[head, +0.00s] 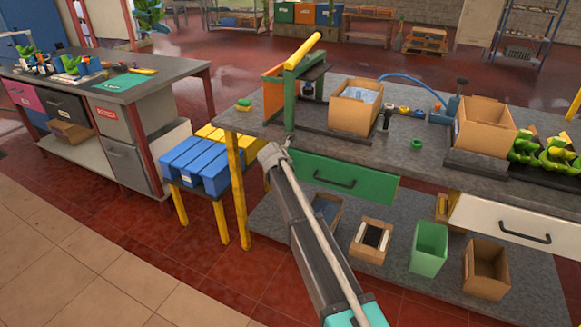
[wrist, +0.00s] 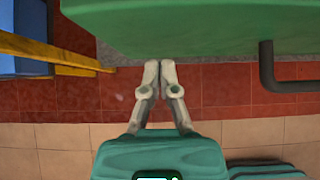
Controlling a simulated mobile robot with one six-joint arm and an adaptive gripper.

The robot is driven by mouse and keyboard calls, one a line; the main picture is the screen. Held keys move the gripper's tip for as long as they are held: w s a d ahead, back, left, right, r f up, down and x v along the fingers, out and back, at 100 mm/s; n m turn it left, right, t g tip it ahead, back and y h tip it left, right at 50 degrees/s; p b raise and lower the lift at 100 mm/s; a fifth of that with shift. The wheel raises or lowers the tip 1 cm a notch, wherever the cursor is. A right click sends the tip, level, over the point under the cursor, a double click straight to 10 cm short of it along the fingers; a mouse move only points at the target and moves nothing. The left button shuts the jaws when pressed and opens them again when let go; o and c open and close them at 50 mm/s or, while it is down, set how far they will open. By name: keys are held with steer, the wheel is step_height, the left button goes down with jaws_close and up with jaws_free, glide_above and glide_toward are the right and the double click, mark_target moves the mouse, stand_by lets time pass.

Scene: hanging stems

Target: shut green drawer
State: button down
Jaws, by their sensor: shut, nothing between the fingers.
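The green drawer (head: 368,186) is under the grey workbench top, with a dark bar handle (head: 335,180) on its front. How far it stands out from the bench is hard to tell. My gripper (head: 284,146) is at the left end of the drawer front, just below the bench edge. In the wrist view, my gripper (wrist: 160,64) has its fingers together and empty. Their tips are close to the lower edge of the green drawer (wrist: 180,25), left of its handle (wrist: 268,68). Contact cannot be made out.
A white drawer (head: 515,228) is at the right of the same bench. Blue bins (head: 195,163) stand on a yellow-legged stand to the left. A green bin (head: 428,250) and cardboard boxes sit on the lower shelf. The tiled floor in front is clear.

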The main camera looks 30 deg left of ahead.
steer(key=s+f+p+v, duration=0.1)
steer(key=p+v, duration=0.6)
steer(key=v, duration=0.5)
steer(key=shift+s+f, duration=0.15)
steer(key=shift+f, duration=0.1)
steer(key=shift+d, duration=0.15)
steer(key=d+f+m+g+h, duration=0.3)
steer(key=d+m, duration=1.4)
steer(key=d, duration=1.7)
steer(key=s+d+f+m+g+y, duration=0.1)
steer(key=s+d+m+g, duration=0.1)
steer(key=s+d+m, duration=0.55)
steer(key=s+d+f+m+g+y, duration=0.1)
steer(key=s+d+m+g, duration=0.3)
steer(key=d, duration=0.6)
steer(key=s+d+m+y, duration=0.1)
steer(key=s+d+m, duration=0.3)
steer(key=d+m, duration=0.45)
step_height(320, 180, up, 13)
steer(key=p, duration=1.3)
steer(key=shift+f+n, duration=0.25)
steer(key=shift+n, duration=0.15)
